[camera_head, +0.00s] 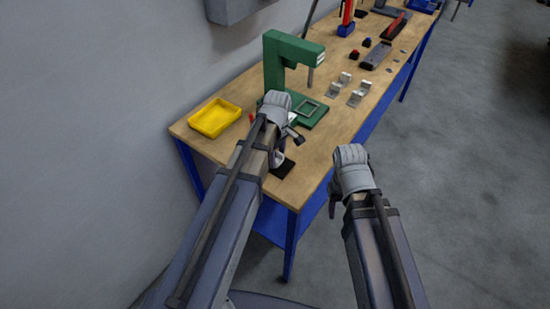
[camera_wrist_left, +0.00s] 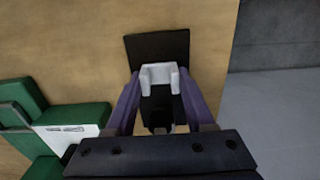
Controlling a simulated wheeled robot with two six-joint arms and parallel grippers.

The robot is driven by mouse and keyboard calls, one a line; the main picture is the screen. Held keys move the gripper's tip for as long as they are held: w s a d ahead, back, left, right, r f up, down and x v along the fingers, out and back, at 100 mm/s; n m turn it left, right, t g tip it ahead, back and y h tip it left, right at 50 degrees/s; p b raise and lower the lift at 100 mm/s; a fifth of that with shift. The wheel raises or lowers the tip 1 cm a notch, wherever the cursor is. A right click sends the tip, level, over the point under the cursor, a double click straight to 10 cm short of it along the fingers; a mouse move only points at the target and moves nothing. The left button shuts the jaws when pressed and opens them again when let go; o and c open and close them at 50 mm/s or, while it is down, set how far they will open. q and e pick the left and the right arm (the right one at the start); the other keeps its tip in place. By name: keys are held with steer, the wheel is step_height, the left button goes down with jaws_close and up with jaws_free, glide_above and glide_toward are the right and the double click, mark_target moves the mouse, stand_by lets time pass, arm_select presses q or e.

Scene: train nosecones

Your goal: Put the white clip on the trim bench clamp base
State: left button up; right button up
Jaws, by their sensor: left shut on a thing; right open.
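The white clip (camera_wrist_left: 158,75) is a small U-shaped piece held between the two purple fingers of my left gripper (camera_wrist_left: 156,98) in the left wrist view. In that view it overlaps a flat black square on the wooden bench, apparently the clamp base (camera_wrist_left: 140,47). I cannot tell whether clip and base touch. In the head view my left gripper (camera_head: 288,147) is over the bench's near end, by the black base (camera_head: 285,170), with the clip mostly hidden. My right gripper (camera_head: 334,200) is open, off the bench's right edge, its fingers barely visible.
A green press (camera_head: 275,65) with a white plate stands just beyond my left gripper. A yellow tray (camera_head: 214,118) lies at the left edge. Several metal brackets (camera_head: 354,98) sit further along the bench (camera_head: 240,145). The floor at right is clear.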

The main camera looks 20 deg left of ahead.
arm_select(q)
steer(key=shift+d+f, duration=0.1)
steer(key=shift+f, duration=0.05)
steer(key=o, duration=1.3)
step_height(320, 180, up, 12)
steer(key=p, duration=1.2)
steer(key=shift+r, duration=0.25)
steer(key=s+d+m+y, duration=0.1)
steer(key=s+d+m, duration=0.9)
steer(key=s+m, duration=0.4)
steer(key=m, duration=0.3)
steer(key=shift+s+d+m, duration=0.15)
steer(key=shift+d+m, duration=0.05)
steer(key=shift+m, duration=0.2)
